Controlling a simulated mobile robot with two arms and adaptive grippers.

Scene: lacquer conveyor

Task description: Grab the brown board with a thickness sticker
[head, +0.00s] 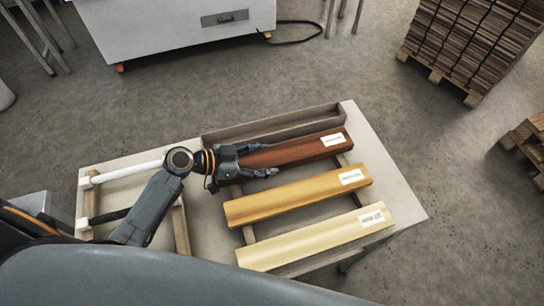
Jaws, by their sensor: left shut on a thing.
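The brown board (298,150) lies at the back of the row of boards on the table, with a white sticker (333,139) near its right end. The print on the sticker is too small to read. My left gripper (264,160) is shut on the left end of the brown board, with fingers along both long sides. The gripper hides part of that end. My right gripper is not in view.
A golden board (290,197) and a pale yellow board (310,240), both with stickers, lie in front on the table (378,160). An empty long wooden tray (270,127) is behind. Pallets (448,83) stand on the floor at right.

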